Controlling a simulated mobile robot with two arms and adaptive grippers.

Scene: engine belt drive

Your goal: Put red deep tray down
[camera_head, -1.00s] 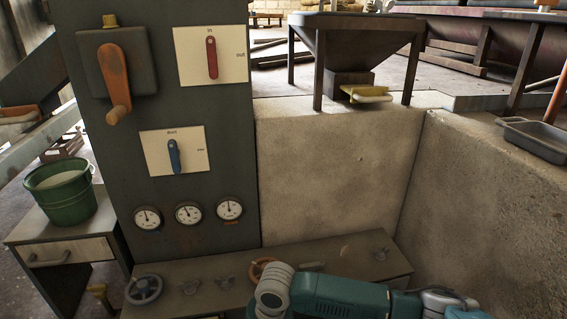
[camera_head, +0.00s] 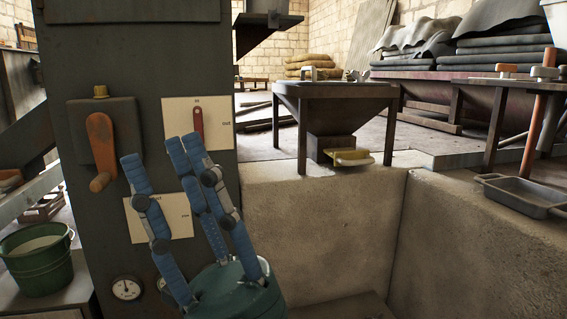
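No red deep tray can be made out in the head view. My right gripper (camera_head: 160,156) is raised in front of the grey control cabinet, with its blue fingers pointing up. The fingers are spread apart with nothing between them. They cover part of the lower white lever plate. A grey metal tray (camera_head: 525,196) sits on the concrete ledge at the right, well away from this gripper. My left gripper is not in view.
The cabinet (camera_head: 120,60) carries an orange crank handle (camera_head: 101,150) and a red lever (camera_head: 198,124). A green bucket (camera_head: 38,262) stands at the lower left. A dark hopper (camera_head: 335,105) stands on the concrete wall (camera_head: 320,220) behind. The ledge around the grey tray has free room.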

